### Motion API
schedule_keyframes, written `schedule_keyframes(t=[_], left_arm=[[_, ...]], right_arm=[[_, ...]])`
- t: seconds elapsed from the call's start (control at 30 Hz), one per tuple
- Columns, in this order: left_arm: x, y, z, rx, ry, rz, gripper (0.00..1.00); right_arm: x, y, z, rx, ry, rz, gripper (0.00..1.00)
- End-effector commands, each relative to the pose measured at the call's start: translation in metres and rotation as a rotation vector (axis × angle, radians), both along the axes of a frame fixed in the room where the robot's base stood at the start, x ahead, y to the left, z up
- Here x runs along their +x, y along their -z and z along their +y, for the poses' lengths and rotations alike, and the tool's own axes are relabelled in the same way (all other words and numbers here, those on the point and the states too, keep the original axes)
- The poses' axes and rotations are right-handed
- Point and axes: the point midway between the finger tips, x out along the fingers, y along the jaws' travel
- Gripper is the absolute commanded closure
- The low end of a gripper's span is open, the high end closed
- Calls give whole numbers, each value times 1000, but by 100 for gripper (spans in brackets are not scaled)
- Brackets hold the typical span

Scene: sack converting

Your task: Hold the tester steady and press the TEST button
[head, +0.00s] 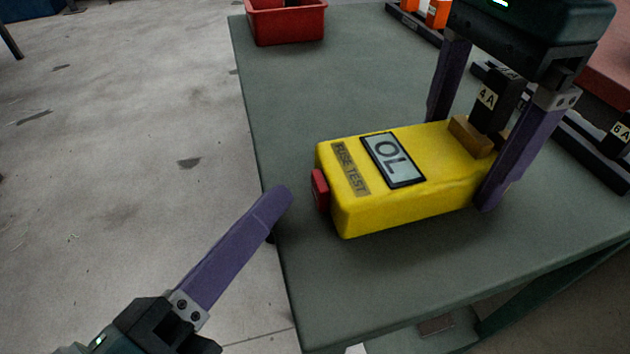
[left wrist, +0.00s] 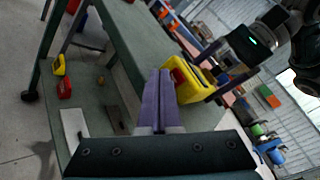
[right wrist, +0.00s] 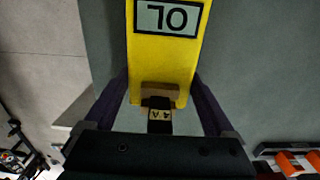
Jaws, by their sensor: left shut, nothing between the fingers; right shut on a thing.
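The yellow tester (head: 430,195) lies on the bench with its "OL" display (head: 393,160) facing up. Its red TEST button (head: 320,190) is on the left end face. A black fuse marked 4A (head: 488,100) stands upright in the brown holder on its other end. My right gripper (head: 461,162) is shut on the tester, one finger along each long side near the fuse; the right wrist view also shows the tester (right wrist: 165,62) between them. My left gripper (head: 284,194) is shut and empty, its tips just left of the button, with a small gap visible.
A red bin (head: 287,24) stands at the bench's far left corner. Black racks with orange pieces (head: 437,13) and a 6A fuse (head: 618,136) lie along the right side. The bench's left edge runs close to the tester's button end.

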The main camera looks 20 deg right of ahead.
Motion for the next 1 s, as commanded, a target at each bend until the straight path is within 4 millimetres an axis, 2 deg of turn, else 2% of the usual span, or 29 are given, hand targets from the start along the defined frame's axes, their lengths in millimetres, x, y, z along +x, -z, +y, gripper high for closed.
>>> schedule_keyframes(t=[0.43, 1.0], left_arm=[[0, 1, 43, 2, 0, 1, 100], [0, 0, 47, 0, 0, 0, 100]], right_arm=[[0, 0, 0, 1, 0, -1, 89], [0, 0, 0, 1, 0, -1, 89]])
